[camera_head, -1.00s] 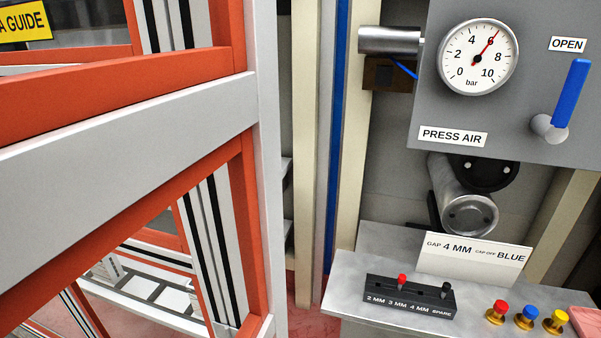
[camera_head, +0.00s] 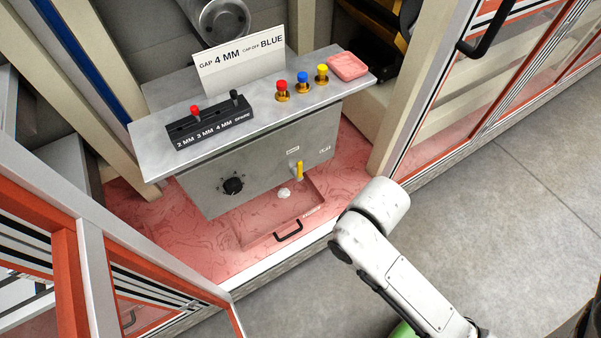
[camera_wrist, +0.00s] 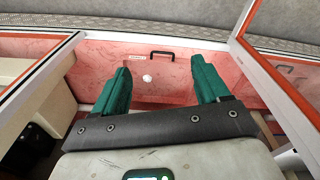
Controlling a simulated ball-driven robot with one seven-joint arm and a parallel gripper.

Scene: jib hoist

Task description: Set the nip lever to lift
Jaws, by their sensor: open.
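A small yellow lever (camera_head: 299,170) stands on the front of the grey panel (camera_head: 262,160) under the bench, at its right. Small labels sit near the lever, too small to read surely. My gripper is not seen in the head view, where my white arm reaches in from the lower right. In the wrist view my gripper (camera_wrist: 161,66) is open, its two green fingers wide apart with nothing between them. The fingers point towards a reddish surface with a white lump (camera_wrist: 147,78) and a black handle (camera_wrist: 162,55). I cannot make out the lever in the wrist view.
The bench top (camera_head: 160,150) holds a black gap block (camera_head: 210,123), a "GAP 4 MM" card (camera_head: 240,70), red, blue and yellow caps and a pink dish (camera_head: 348,66). A black knob (camera_head: 232,185) is on the panel. Orange-framed doors stand at both sides. Grey floor is clear at right.

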